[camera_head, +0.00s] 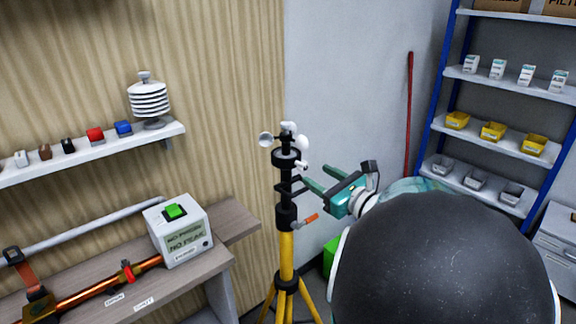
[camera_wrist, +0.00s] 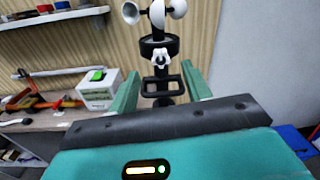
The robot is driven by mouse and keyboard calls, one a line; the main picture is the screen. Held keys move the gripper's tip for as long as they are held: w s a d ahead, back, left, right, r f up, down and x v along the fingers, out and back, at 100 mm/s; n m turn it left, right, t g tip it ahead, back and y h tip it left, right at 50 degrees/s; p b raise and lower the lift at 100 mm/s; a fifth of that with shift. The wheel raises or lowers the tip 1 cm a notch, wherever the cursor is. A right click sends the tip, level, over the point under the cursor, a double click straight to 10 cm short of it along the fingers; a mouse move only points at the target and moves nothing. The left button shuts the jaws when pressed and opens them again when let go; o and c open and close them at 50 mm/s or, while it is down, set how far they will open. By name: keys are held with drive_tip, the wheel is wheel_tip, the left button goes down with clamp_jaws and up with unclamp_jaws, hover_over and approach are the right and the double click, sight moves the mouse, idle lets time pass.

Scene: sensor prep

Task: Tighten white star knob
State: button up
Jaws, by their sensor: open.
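The white star knob (camera_wrist: 161,58) sits on the black collar of the mast in the wrist view. In the head view the knob (camera_head: 301,166) shows small at the right side of the mast's collar. The mast (camera_head: 287,190) stands upright on a yellow tripod (camera_head: 287,255) and carries white anemometer cups (camera_head: 267,139) on top. My gripper (camera_head: 306,187) is open, its teal fingers pointing at the mast just below the knob. In the wrist view my gripper (camera_wrist: 163,88) has a finger on each side of the mast, with nothing seen held between them.
An orange-handled lever (camera_head: 309,219) sticks out from the mast below my gripper. A bench (camera_head: 232,222) with a white box (camera_head: 182,231) stands left. A wall shelf (camera_head: 100,150) is above it. A blue-framed rack (camera_head: 437,105) stands right.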

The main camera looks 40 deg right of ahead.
sight(305, 168)
drive_tip(key=w, duration=0.5)
drive_tip(key=shift+w, duration=0.4)
drive_tip(key=c, duration=1)
